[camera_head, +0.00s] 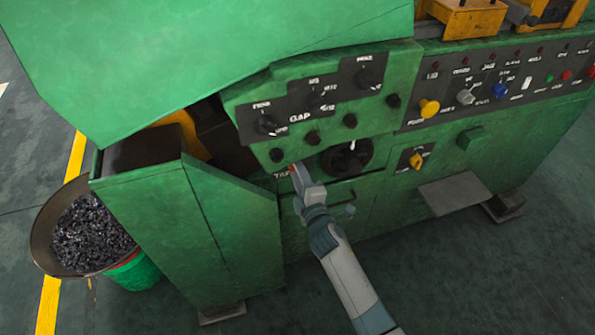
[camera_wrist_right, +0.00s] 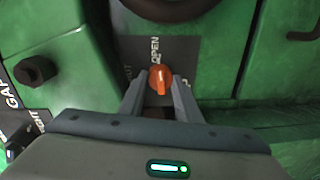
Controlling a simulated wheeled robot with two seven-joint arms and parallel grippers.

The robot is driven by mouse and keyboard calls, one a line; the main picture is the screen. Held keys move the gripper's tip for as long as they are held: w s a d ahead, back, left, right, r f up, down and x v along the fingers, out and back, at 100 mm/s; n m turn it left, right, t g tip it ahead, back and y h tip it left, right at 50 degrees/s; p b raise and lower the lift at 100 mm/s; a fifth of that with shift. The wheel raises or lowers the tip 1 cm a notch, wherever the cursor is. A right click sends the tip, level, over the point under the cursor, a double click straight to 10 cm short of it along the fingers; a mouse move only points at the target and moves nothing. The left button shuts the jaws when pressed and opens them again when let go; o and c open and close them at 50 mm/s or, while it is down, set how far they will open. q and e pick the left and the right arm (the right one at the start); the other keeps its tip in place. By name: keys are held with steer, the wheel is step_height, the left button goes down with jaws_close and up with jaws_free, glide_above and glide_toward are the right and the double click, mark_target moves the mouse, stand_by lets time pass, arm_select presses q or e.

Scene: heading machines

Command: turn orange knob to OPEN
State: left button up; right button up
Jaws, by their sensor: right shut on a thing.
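The orange knob (camera_wrist_right: 160,79) sits on a dark label plate (camera_wrist_right: 183,50) in the right wrist view. The word OPEN is printed just above it in that picture, and another word, partly hidden, is at its left. The knob's grip ridge stands nearly upright in the picture, towards the OPEN word. My right gripper (camera_wrist_right: 160,90) is shut on the knob, one finger on each side. In the head view my right gripper (camera_head: 297,178) is at the green machine's front, hiding most of the knob. My left gripper is not in view.
A large black dial (camera_head: 347,158) is close to the right of my gripper. A yellow-orange switch (camera_head: 416,161) is further right. Black knobs (camera_head: 267,125) line the GAP panel above. A drum of dark pieces (camera_head: 92,232) stands at the left. The floor in front is clear.

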steer(key=shift+m, duration=0.4)
steer(key=o, duration=1.1)
steer(key=shift+c, duration=0.2)
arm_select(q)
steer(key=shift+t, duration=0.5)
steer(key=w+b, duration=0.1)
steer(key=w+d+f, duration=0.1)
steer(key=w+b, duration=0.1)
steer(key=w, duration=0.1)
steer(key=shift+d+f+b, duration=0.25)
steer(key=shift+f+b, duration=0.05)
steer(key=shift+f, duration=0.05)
arm_select(e)
steer(key=v, duration=1.7)
steer(key=shift+s, duration=0.2)
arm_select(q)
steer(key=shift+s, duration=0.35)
